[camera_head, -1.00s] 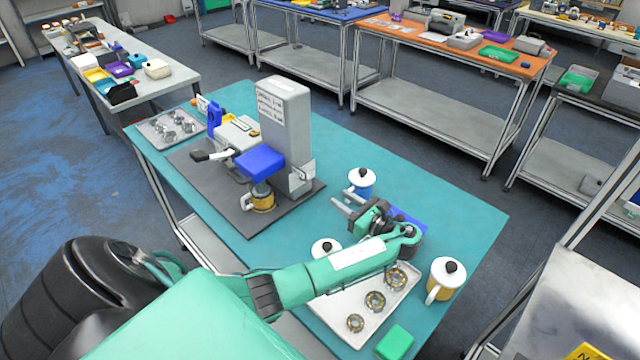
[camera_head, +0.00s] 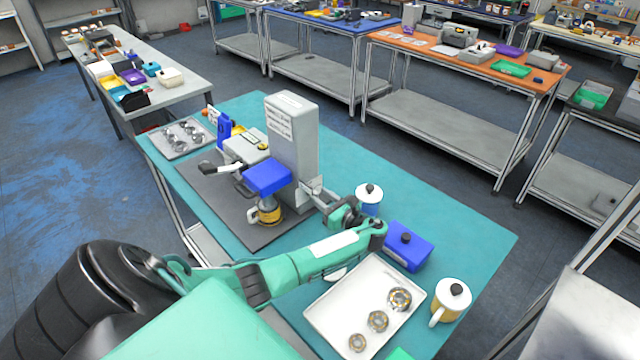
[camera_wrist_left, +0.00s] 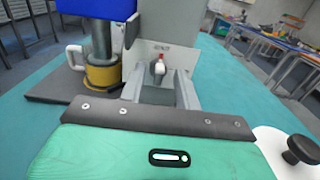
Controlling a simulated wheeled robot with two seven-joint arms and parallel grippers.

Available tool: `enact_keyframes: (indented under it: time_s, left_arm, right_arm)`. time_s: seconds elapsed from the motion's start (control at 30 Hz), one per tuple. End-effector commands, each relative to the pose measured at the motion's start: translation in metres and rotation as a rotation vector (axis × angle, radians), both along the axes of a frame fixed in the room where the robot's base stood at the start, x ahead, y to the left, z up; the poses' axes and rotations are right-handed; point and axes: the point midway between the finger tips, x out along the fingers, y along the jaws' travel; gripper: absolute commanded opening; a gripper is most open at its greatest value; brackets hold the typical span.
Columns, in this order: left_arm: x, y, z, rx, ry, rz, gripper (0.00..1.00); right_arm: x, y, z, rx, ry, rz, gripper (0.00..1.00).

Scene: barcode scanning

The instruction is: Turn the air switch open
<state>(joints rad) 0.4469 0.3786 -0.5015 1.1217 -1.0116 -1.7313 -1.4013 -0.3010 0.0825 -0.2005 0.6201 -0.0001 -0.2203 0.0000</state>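The grey press machine (camera_head: 290,140) with a blue head stands on a dark mat on the teal table. The air switch (camera_wrist_left: 159,67), a small lever with a red part, sits on a light plate at the machine's base in the left wrist view. My left gripper (camera_head: 322,198) is beside the machine's lower right side. In the left wrist view its two fingers (camera_wrist_left: 159,92) are apart, with the switch in line with the gap between them. Nothing is held. Contact with the switch cannot be told. The head view does not show the switch clearly.
A white-lidded blue mug (camera_head: 369,197) stands just behind my left gripper, and a blue box (camera_head: 408,246) lies to its right. A white tray (camera_head: 345,302) with several metal rings lies in front. Another mug (camera_head: 452,298) stands at right. The table's back right is clear.

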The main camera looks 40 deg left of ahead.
Motion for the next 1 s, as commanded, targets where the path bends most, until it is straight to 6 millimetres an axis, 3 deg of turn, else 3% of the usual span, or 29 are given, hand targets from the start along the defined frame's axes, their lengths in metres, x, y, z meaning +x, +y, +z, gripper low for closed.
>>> enact_keyframes:
  time_s: [0.13,0.43,0.47,0.63,1.0]
  left_arm:
    - [0.0011,0.0113,0.0006,0.0,0.001,-0.001,0.33]
    - [0.0012,0.0137,-0.0004,0.0,0.0,-0.001,0.33]
    - [0.0012,0.0136,-0.0004,0.0,0.0,-0.001,0.31]
    - [0.0011,0.0135,-0.0004,0.0,0.0,-0.001,0.0]
    - [0.0014,0.0135,0.0016,0.003,0.037,0.0,0.0]
  right_arm:
    - [0.0001,0.0,0.004,0.0,0.0,0.0,0.36]
    - [0.001,0.0015,0.0039,0.001,-0.002,-0.001,0.36]
    - [0.001,0.0018,0.0038,0.002,-0.002,-0.001,0.36]
    - [0.0011,0.0039,0.0038,0.004,-0.001,-0.002,0.36]
    - [0.0012,0.0043,0.0113,0.005,-0.001,-0.003,0.36]
